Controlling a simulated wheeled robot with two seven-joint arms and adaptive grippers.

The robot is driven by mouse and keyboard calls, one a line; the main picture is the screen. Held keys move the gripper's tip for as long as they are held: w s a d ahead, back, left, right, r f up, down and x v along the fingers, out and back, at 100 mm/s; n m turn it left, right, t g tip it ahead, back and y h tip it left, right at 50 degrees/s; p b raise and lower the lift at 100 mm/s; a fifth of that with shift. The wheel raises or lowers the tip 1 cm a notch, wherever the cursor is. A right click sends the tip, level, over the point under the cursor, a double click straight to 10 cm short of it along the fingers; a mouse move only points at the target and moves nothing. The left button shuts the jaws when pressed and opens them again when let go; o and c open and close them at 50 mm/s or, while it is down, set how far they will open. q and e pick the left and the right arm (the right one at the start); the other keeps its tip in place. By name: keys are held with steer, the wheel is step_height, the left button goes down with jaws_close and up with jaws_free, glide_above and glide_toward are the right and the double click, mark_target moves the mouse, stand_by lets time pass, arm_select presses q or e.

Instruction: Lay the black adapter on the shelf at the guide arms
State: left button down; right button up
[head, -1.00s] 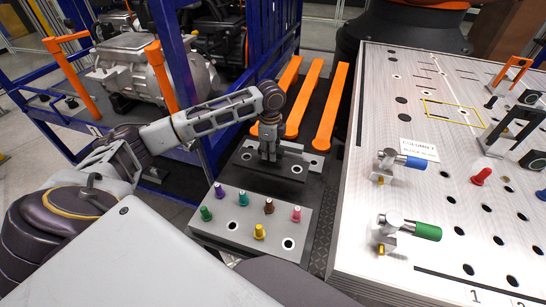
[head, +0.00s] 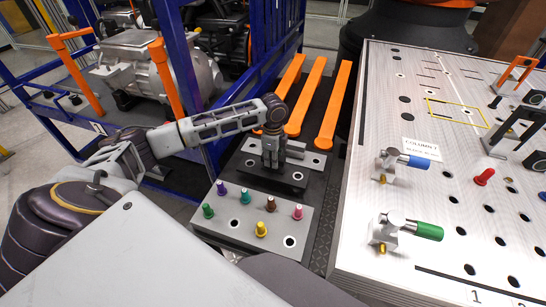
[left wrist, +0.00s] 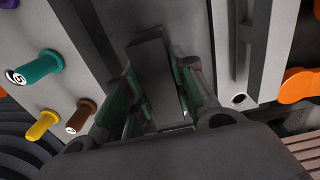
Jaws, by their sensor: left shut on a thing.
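The black adapter (head: 285,182), a dark flat block with a small hole, is at the grey fixture plates left of the big perforated table. My left gripper (head: 272,164) points down and is shut on its raised part. In the left wrist view the dark upright bar of the adapter (left wrist: 155,75) sits between the fingers. I cannot tell whether its underside touches the plate below. Three orange bars (head: 318,95), perhaps the guide arms, lie on a dark surface just beyond it. My right gripper is not in view.
A grey block (head: 228,222) with several coloured pegs stands just in front of the adapter. A blue rack frame (head: 185,70) stands close on the left. The perforated table (head: 380,150), with blue- and green-handled clamps, is on the right.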

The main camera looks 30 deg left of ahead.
arm_select(q)
steer(key=shift+w+f, duration=0.1)
steer(key=shift+f, duration=1.9)
steer(key=c, duration=1.2)
jaws_free()
steer(key=shift+f, duration=0.15)
steer(key=shift+o, duration=0.2)
step_height(320, 180, up, 12)
steer(key=shift+r, duration=0.1)
